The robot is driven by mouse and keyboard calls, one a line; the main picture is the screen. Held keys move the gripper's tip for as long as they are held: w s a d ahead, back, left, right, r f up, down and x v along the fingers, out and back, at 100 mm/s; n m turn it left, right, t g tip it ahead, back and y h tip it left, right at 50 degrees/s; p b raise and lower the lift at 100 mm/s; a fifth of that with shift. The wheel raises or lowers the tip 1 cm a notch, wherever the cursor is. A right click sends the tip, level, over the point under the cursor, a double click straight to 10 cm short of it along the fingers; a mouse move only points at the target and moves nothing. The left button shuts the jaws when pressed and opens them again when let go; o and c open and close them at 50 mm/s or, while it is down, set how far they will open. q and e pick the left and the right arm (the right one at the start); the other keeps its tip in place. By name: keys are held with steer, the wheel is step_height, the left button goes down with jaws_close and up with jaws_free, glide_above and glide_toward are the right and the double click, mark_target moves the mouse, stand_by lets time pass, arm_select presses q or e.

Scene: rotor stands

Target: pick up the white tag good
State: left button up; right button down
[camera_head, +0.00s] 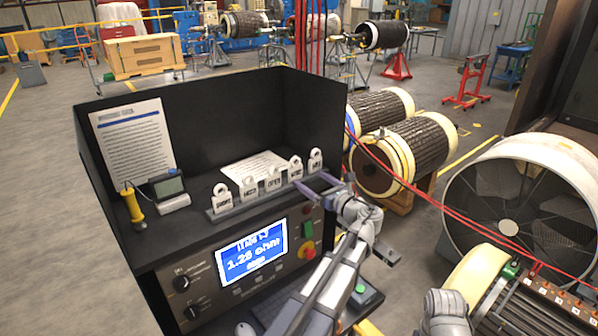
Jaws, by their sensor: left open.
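Several white tags stand in a row on a grey rack (240,211) at the front edge of the black console's shelf. They include a far left tag (222,199), a middle tag (273,181) and a far right tag (315,161). Their dark lettering is too small for me to tell which one reads good. My left gripper (311,180) is open and empty, with its purple fingers pointing left near the right end of the rack, just in front of the rightmost tags. Only a grey part of my right arm shows at the bottom; its gripper is not visible.
The console's black walls (220,115) enclose the shelf at the back and sides. A printed sheet (132,140), a small meter (169,192) and a yellow-handled probe (132,206) are at left. A lit screen (252,250) is below the rack. Red cables (400,178) run at right.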

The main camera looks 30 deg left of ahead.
mark_target(297, 172)
arm_select(q)
steer(key=shift+s+x, duration=0.15)
steer(key=shift+x, duration=1.75)
steer(key=shift+s+x, duration=0.15)
steer(key=shift+x, duration=1.7)
steer(key=shift+a, duration=0.1)
steer(key=c, duration=1.1)
step_height(297, 172, up, 10)
steer(key=p, duration=1)
steer(key=shift+s+f, duration=0.1)
